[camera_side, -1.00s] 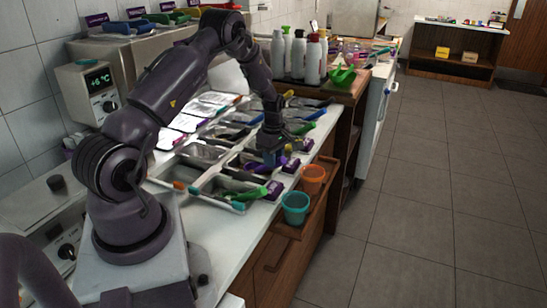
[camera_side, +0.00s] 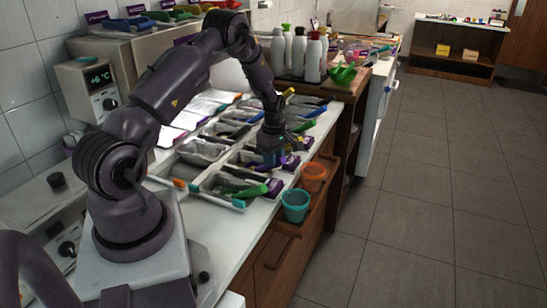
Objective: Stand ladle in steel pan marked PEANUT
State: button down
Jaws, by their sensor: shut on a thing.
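My gripper (camera_side: 271,156) is over the front row of steel pans, in the middle of the counter. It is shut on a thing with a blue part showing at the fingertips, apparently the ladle. The fingers and arm hide most of it, so its bowl and tilt cannot be made out. Steel pans (camera_side: 205,153) stand in rows below, several with coloured-handled utensils in them. Purple labels (camera_side: 274,187) sit along the front edge, too small to read, so I cannot tell which pan is marked PEANUT.
A teal cup (camera_side: 295,207) and an orange cup (camera_side: 314,177) stand on a wooden ledge in front of the counter. Several bottles (camera_side: 298,55) and a green bowl (camera_side: 343,75) stand beyond the pans. The floor at right is clear.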

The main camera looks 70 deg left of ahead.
jog(key=shift+c, duration=2.1)
grip_release()
jog(key=shift+r, duration=0.1)
jog(key=shift+r, duration=3.9)
